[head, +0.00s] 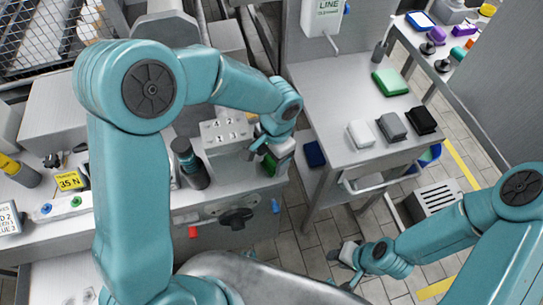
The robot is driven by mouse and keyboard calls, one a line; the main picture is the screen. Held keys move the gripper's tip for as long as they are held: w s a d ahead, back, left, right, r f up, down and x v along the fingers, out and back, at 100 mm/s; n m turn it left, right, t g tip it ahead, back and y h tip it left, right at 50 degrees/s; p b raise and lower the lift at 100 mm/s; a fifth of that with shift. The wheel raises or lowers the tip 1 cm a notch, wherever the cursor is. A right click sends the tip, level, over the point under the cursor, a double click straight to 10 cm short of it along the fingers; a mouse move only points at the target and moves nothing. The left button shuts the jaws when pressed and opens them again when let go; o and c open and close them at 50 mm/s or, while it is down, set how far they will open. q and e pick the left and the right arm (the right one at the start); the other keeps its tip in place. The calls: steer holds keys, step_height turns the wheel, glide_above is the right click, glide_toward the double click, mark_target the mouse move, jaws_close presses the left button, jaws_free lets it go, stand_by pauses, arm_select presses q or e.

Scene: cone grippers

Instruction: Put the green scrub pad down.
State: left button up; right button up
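The green scrub pad (270,164) shows as a small green patch at the fingers of my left gripper (265,152). The gripper is shut on it, beside the grey block with holes on the left bench. Part of the pad is hidden by the gripper and wrist. My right gripper (348,258) hangs low over the floor at the bottom centre, away from the tables. It holds nothing that I can see, and its finger gap is unclear.
A dark cylinder (190,165) stands near the grey block (226,132).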

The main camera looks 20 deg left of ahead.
arm_select(q)
step_height(320, 180, up, 12)
steer(key=shift+w+d+r+p, duration=0.2)
steer(key=shift+w+d+p, duration=0.15)
steer(key=shift+w+p, duration=0.1)
steer(key=shift+s, duration=0.1)
stand_by(0.6)
